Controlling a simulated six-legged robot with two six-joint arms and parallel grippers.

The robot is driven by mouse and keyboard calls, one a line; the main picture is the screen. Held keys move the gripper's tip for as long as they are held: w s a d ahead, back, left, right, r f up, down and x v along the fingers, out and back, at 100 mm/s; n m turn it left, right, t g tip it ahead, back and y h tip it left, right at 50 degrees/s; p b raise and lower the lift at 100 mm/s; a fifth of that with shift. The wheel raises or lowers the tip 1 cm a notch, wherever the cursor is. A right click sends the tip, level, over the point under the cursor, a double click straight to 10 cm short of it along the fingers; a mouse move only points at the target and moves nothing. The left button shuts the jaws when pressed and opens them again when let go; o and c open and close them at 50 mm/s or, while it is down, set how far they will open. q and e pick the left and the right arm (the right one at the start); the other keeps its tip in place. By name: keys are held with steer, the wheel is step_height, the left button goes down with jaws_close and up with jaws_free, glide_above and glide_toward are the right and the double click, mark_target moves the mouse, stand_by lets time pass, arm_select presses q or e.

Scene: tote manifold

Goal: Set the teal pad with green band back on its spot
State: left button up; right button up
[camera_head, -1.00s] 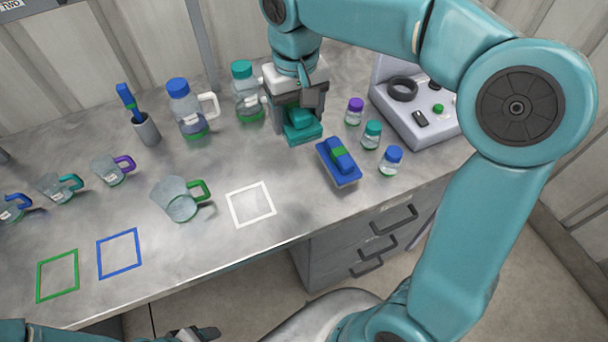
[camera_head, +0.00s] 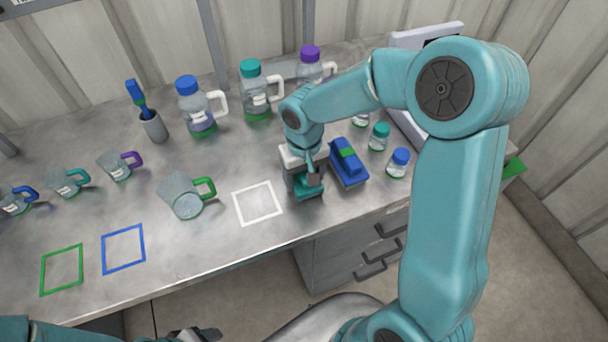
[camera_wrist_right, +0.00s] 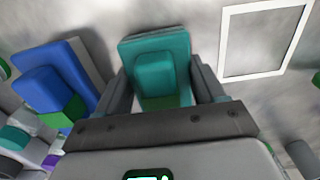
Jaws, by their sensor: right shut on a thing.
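The teal pad (camera_head: 309,191) is held in my right gripper (camera_head: 304,180), just right of the white square outline (camera_head: 257,203). In the right wrist view the teal pad (camera_wrist_right: 155,62) sits between both fingers, with a little green at its near end; the rest of its band is hidden. I cannot tell whether its underside touches the bench. The white outline (camera_wrist_right: 264,40) is empty, as are the blue outline (camera_head: 123,249) and green outline (camera_head: 62,269). My left gripper (camera_head: 196,333) shows only partly at the bottom edge.
A blue pad with a green band (camera_head: 348,163) lies close right of my right gripper. A mug with a green handle (camera_head: 186,195) stands left of the white outline. Small capped jars (camera_head: 398,162) stand to the right and bottles (camera_head: 197,108) behind. The bench front is clear.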

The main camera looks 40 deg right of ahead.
steer(key=shift+f, duration=0.25)
steer(key=shift+f, duration=0.2)
steer(key=o, duration=0.9)
steer(key=shift+o, duration=0.2)
steer(key=shift+r, duration=0.15)
step_height(320, 180, up, 12)
steer(key=shift+r, duration=0.1)
